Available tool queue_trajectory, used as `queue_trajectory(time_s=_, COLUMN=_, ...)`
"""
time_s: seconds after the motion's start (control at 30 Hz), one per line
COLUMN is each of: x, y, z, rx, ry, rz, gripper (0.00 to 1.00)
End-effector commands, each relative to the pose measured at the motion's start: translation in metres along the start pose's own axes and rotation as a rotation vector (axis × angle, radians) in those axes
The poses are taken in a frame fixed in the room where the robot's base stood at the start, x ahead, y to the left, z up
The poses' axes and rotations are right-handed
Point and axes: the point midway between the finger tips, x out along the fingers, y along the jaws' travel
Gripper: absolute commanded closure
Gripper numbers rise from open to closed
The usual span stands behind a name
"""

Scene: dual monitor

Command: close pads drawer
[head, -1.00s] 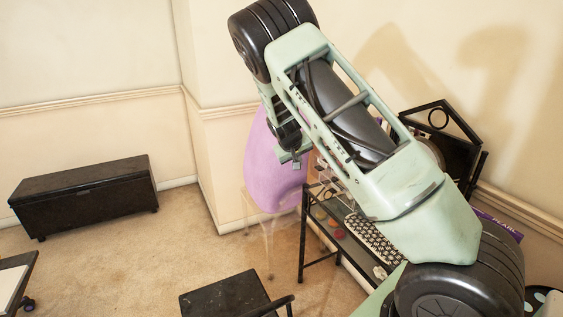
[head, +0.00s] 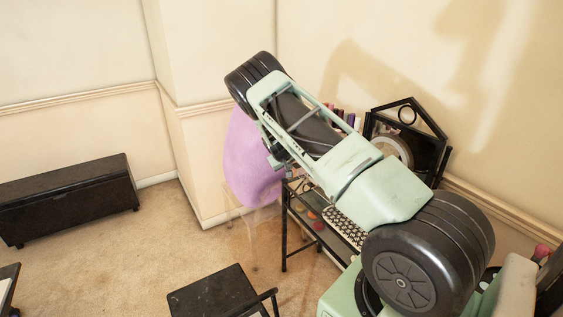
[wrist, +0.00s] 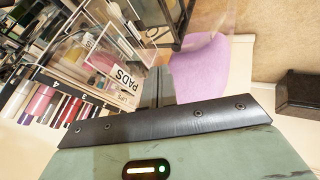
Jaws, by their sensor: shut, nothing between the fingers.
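The pads drawer (wrist: 128,72) is a clear box with a white PADS label, at the upper middle of the wrist view. It looks pulled out from the clear organizer (wrist: 72,58), but how far is hard to tell. I cannot make out the drawer in the head view, where my arm covers part of the desk. My gripper (head: 279,161) hangs beyond my wrist in the head view, beside the purple chair and near the desk's far end. It is shut and empty. Any contact with the drawer is not visible.
A black chair (head: 212,296) stands in front, and a dark chest (head: 70,196) is at left. Carpet between them is clear.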

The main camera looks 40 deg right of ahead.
Motion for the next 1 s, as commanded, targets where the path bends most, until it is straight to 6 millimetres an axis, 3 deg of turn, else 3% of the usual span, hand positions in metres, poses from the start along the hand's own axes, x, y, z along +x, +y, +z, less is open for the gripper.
queue_trajectory(time_s=0.57, x=0.010, y=0.013, z=0.001, rx=0.002, ry=-0.001, rz=0.000, gripper=1.00)
queue_trajectory(time_s=1.0, x=0.063, y=0.108, z=0.002, rx=0.005, ry=0.000, rz=0.000, gripper=1.00)
